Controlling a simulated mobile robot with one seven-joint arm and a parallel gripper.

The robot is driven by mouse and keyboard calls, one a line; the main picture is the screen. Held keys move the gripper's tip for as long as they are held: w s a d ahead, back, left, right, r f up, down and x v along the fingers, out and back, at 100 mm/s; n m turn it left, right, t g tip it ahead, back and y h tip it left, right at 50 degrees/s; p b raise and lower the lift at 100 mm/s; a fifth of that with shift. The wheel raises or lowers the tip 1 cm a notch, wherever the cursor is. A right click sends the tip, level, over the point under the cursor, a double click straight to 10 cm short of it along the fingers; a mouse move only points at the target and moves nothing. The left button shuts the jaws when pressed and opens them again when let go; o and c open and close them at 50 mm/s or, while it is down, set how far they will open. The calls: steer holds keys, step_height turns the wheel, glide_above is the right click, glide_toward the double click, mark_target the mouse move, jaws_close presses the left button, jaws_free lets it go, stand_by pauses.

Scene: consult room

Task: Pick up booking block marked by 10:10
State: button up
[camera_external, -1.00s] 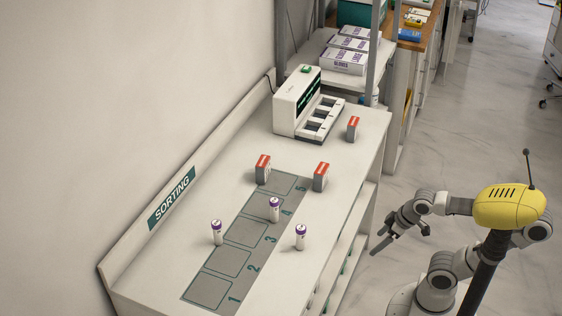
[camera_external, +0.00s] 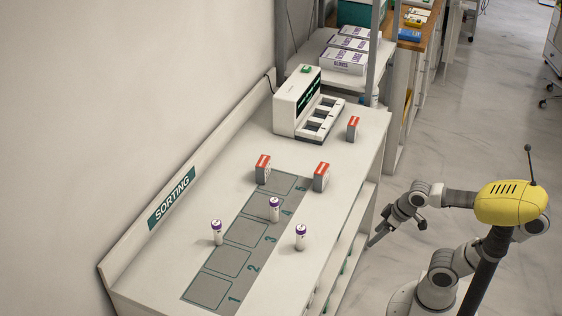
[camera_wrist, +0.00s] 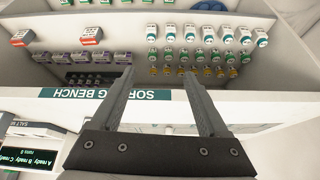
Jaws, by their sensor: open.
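Three grey blocks with red fronts stand on the bench: one (camera_external: 262,169) by the far end of the grey strip, one (camera_external: 321,177) to its right, and one (camera_external: 353,129) further back near the white device. Their printed times are too small to read, so I cannot tell which is marked 10:10. Two red-and-white blocks also show at the upper left of the wrist view, one (camera_wrist: 22,38) at the edge and one (camera_wrist: 91,40) further right. My gripper (camera_external: 397,234) is open and empty, beside the bench's right side, apart from every block; its fingers (camera_wrist: 159,76) show in the wrist view.
Several purple-capped tubes, such as one (camera_external: 301,238), stand around the numbered grey strip (camera_external: 195,300). A white device (camera_external: 297,98) with slots stands at the back. The bench's right edge lies between my gripper and the blocks. The wrist view shows shelves with several small items.

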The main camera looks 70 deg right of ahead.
steer(key=w+d+r+m+g+p, duration=0.1)
steer(key=w+d+r+m+p, duration=0.25)
steer(key=w+r+p, duration=0.5)
step_height(320, 180, up, 10)
steer(key=m+g+p, duration=0.4)
steer(key=m+p, duration=1)
steer(key=p, duration=0.2)
glide_above(321, 175)
steer(key=d, duration=0.4)
steer(key=f, duration=0.3)
steer(key=f+b, duration=0.1)
steer(key=f, duration=0.7)
steer(key=shift+w+d+f, duration=0.1)
steer(key=shift+w, duration=0.25)
steer(key=shift+w+a+f+b, duration=0.1)
steer(key=shift+f+b, duration=0.1)
steer(key=shift+f, duration=0.85)
steer(key=shift+a+f+b, duration=0.15)
steer(key=shift+f, duration=0.9)
steer(key=shift+w+a+f+b, duration=0.1)
steer(key=shift+f+b, duration=0.1)
steer(key=shift+f, duration=0.85)
jaws_close()
